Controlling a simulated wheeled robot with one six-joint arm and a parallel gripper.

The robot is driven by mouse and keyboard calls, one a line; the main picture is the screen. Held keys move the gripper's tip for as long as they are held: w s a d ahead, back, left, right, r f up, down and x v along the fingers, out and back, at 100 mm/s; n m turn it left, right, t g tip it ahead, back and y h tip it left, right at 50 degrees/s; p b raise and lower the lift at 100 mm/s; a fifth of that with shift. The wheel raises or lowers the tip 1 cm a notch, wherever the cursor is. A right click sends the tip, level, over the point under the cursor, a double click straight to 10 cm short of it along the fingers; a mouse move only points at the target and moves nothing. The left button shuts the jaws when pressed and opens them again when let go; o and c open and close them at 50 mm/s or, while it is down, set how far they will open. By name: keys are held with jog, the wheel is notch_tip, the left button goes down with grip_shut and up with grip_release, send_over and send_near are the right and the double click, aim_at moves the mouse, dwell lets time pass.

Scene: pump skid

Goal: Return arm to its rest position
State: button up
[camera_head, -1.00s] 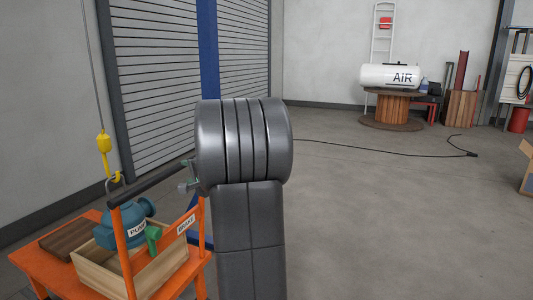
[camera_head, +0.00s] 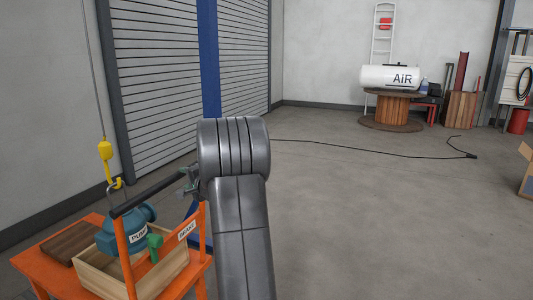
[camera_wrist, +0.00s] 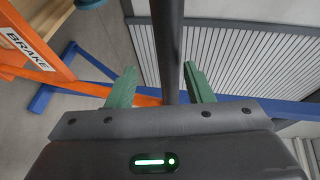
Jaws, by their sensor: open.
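My gripper (camera_wrist: 159,88) shows in the wrist view with its two green fingers apart, one on each side of a dark bar (camera_wrist: 168,40). I cannot tell whether either finger touches the bar. In the head view the dark bar (camera_head: 150,193) runs along the top of the orange cart, and my gripper is mostly hidden behind my arm (camera_head: 240,215), with a small part showing at the bar's far end.
The orange cart (camera_head: 40,263) holds a wooden crate (camera_head: 165,272) and a blue pump (camera_head: 122,232). A yellow hook (camera_head: 106,150) hangs above it. A BRAKE label (camera_wrist: 30,49) shows in the wrist view. A cable (camera_head: 380,149) crosses the otherwise open floor at right.

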jog(key=s+d+p, duration=0.5)
jog(key=d+p, duration=0.2)
jog(key=d, duration=0.5)
jog(key=s+d+p, duration=0.5)
jog(key=d+p, duration=0.2)
jog(key=d, duration=0.5)
jog(key=s+d+p, duration=0.5)
jog(key=d+p, duration=0.3)
jog(key=d, duration=0.5)
jog(key=shift+s, duration=0.25)
